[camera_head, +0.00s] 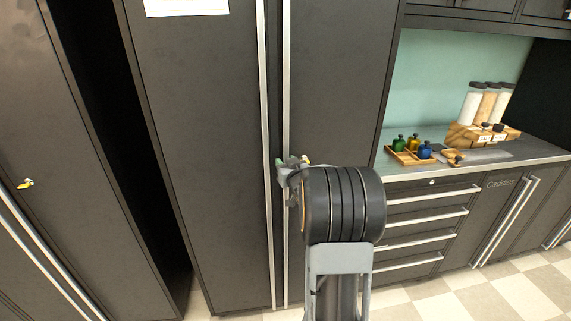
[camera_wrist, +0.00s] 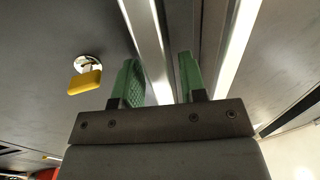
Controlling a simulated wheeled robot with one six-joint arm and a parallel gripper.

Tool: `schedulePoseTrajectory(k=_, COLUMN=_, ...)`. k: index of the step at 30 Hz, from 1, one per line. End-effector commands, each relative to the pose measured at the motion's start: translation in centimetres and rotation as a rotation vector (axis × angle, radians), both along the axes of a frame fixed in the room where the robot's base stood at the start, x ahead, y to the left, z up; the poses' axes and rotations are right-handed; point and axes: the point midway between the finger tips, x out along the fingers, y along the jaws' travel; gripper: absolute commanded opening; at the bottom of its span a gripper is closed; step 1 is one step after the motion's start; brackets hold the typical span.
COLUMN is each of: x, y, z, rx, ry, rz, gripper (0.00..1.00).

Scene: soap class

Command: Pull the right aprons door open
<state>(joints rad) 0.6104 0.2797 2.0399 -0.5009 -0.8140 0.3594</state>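The tall dark cabinet has two doors that look shut, each with a long vertical silver handle. The right door (camera_head: 335,80) bears the right handle (camera_head: 287,90); the left handle (camera_head: 264,90) runs close beside it. My gripper (camera_head: 284,170) is at the right handle, partly hidden by my wrist. In the wrist view my gripper (camera_wrist: 158,62) has its two green fingers apart, with the right door's handle (camera_wrist: 145,25) passing between them. The left door's handle (camera_wrist: 238,50) lies outside the fingers. A key with a yellow tag (camera_wrist: 85,82) sits in the right door's lock.
Right of the cabinet are drawers (camera_head: 430,215) with bar handles under a counter, which holds a wooden tray (camera_head: 402,157) of coloured bottles and several jars (camera_head: 490,103). Another dark cabinet (camera_head: 40,130) stands at the left. Checkered floor (camera_head: 470,292) shows at lower right.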

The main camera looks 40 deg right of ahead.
Motion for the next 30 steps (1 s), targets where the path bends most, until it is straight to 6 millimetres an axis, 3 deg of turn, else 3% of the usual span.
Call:
schedulePoseTrajectory(k=8, x=0.05, y=0.0, z=0.0, rx=0.0, ry=0.0, rz=0.0, gripper=0.36)
schedulePoseTrajectory(k=19, x=0.03, y=0.01, z=0.01, rx=0.0, ry=0.0, rz=0.0, gripper=0.01)
schedulePoseTrajectory(k=30, x=0.03, y=0.22, z=0.04, rx=0.001, ry=-0.001, rz=0.002, gripper=0.0)
